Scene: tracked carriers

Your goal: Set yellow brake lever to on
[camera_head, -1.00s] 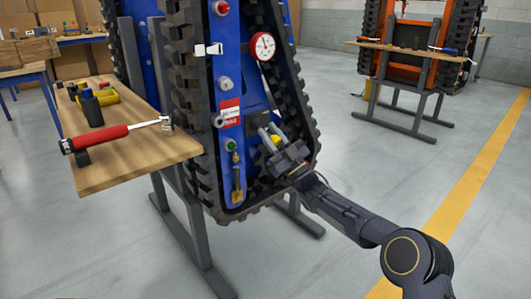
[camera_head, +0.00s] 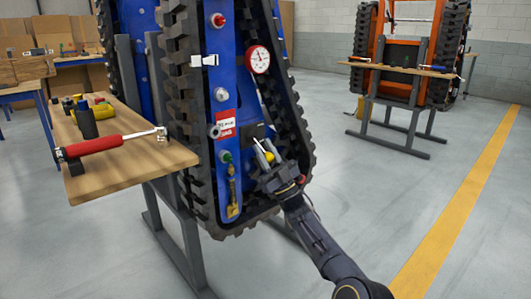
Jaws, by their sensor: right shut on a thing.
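The yellow brake lever shows as a small yellow tip (camera_head: 269,157) low on the blue panel (camera_head: 217,85) of the tracked carrier, in the head view. My right gripper (camera_head: 264,159) comes in from the lower right and is shut around it. The fingers and wrist hide most of the lever, so its exact angle cannot be told. A black plate (camera_head: 253,131) sits just above the fingers, and a red and white sign (camera_head: 227,124) is to their upper left. My left gripper is not in view.
Dark track (camera_head: 298,130) borders the panel on the right, close to my right gripper. A wooden bench (camera_head: 135,165) with a red-handled tool (camera_head: 95,147) stands at left. An orange carrier (camera_head: 403,55) is behind. The floor at right is clear.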

